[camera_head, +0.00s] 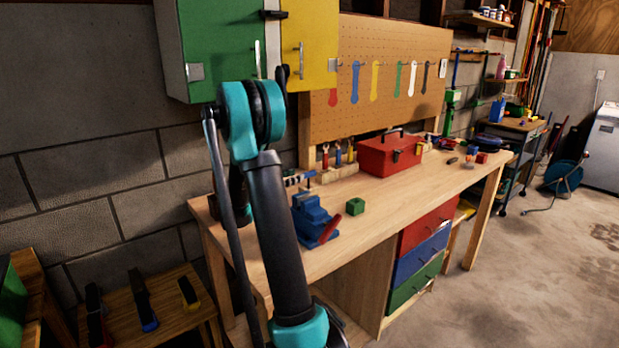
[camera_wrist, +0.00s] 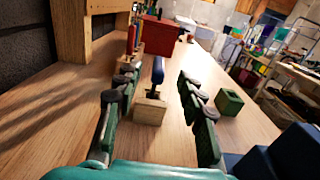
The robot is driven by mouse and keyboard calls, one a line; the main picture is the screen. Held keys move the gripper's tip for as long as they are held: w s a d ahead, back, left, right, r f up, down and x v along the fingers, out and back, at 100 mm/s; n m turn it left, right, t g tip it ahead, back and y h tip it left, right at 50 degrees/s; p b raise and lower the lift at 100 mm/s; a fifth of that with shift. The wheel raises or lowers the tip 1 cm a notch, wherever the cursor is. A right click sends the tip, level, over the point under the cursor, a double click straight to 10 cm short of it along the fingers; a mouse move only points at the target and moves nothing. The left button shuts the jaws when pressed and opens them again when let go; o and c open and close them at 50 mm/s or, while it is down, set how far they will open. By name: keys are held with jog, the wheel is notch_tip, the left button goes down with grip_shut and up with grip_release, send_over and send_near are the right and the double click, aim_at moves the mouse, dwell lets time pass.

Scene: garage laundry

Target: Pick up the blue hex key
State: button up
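The blue hex key (camera_wrist: 158,72) stands upright in a small wooden block (camera_wrist: 150,110) in the wrist view, with a dark shaft below its blue handle. My gripper (camera_wrist: 158,78) is open, with one dark green finger on each side of the block and key. Neither finger visibly touches the key. In the head view my arm hides most of my gripper, and a small blue T-shaped handle (camera_head: 309,176) shows just right of the arm, over the wooden workbench (camera_head: 385,212).
A green cube (camera_wrist: 229,102) sits right of my gripper, near a blue vise (camera_head: 312,220) with a red handle. A red toolbox (camera_head: 388,155) and a rack of colored-handled tools (camera_head: 338,154) stand behind. The bench's middle is mostly clear.

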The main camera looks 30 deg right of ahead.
aim_at(316, 171)
jog(key=shift+d+f, duration=0.5)
jog(key=shift+d, duration=0.35)
jog(key=shift+w+d, duration=0.15)
jog(key=shift+d, duration=0.8)
jog(key=shift+w+d, duration=0.2)
jog(key=shift+d, duration=0.7)
jog(key=shift+w+d, duration=0.15)
jog(key=shift+d, duration=0.8)
grip_shut()
